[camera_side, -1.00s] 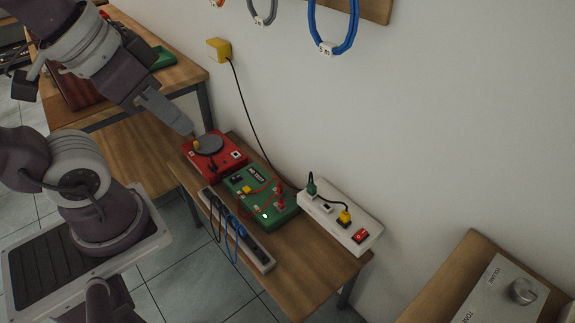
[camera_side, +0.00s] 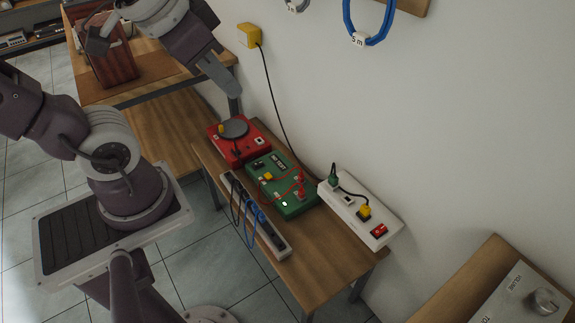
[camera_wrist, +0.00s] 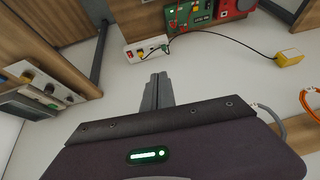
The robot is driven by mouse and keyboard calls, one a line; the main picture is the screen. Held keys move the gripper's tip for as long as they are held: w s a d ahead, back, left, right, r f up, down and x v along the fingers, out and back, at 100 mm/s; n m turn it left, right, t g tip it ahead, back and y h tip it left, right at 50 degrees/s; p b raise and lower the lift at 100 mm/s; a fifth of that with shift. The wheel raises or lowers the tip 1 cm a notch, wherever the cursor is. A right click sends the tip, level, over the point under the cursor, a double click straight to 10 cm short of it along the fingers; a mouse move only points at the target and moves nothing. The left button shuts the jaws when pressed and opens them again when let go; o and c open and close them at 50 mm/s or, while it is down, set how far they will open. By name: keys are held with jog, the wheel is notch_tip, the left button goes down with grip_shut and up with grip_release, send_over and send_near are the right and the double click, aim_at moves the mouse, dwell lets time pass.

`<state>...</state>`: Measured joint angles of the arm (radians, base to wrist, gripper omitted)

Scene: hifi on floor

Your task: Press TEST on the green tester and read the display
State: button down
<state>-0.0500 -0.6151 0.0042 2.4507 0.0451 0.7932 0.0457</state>
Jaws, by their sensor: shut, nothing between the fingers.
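The green tester (camera_side: 293,203) lies on the low wooden bench, with red leads on its top. Its small dark display (camera_side: 278,162) seems to read "NO TEST". A yellow part (camera_side: 267,177) and a white lit spot (camera_side: 284,204) show on its top; I cannot tell which part is TEST. The tester shows at the top of the wrist view (camera_wrist: 174,18), partly cut off, its display text too small to read there. My gripper (camera_side: 236,95) is shut and empty, above and behind the red device, apart from the tester. Its fingers also show in the wrist view (camera_wrist: 158,78).
A red device (camera_side: 238,150) with a grey disc adjoins the tester. A white power strip (camera_side: 358,213) is at its right, a grey strip (camera_side: 255,215) with cables in front. A black cord hangs from a yellow wall box (camera_side: 249,35). The bench's near right is clear.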

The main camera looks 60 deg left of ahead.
jog(key=w+a+f+m+y, duration=0.1)
jog(key=w+a+f, duration=0.3)
jog(key=w+a, duration=0.55)
jog(key=w+a+f+m+y, duration=0.2)
jog(key=w+a+f, duration=0.4)
jog(key=w, duration=0.7)
jog(key=w+a+f+m+t, duration=0.15)
jog(key=w+a+f, duration=0.25)
jog(key=a+f, duration=0.7)
jog(key=m+t+h, duration=0.2)
jog(key=m+h, duration=0.1)
send_over(266, 177)
notch_tip(266, 177, down, 26)
jog(key=shift+r, duration=0.1)
jog(key=shift+f, duration=4.4)
